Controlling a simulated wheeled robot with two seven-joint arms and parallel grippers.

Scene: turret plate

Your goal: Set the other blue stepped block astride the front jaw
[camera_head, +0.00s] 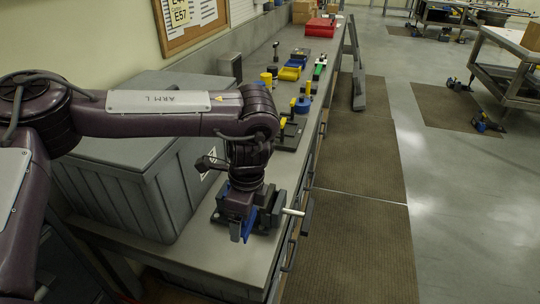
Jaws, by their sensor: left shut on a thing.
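My left gripper (241,228) points down over the dark vise (279,203) at the near end of the bench, and is shut on a blue stepped block (250,224). Only part of the block's blue surface shows beside the fingers. The vise has a pale handle (293,212) sticking out to the right, past the bench edge. My gripper and wrist cover most of the vise and its jaws. I cannot tell whether the block touches the front jaw, or whether another blue block sits behind the gripper. My right gripper is out of view.
A large grey lidded bin (120,190) stands left of the vise, under my left arm. Farther along the bench (243,92) are blue and yellow parts (291,70), a green tool (320,66) and a red box (320,27). The floor (440,180) to the right is open.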

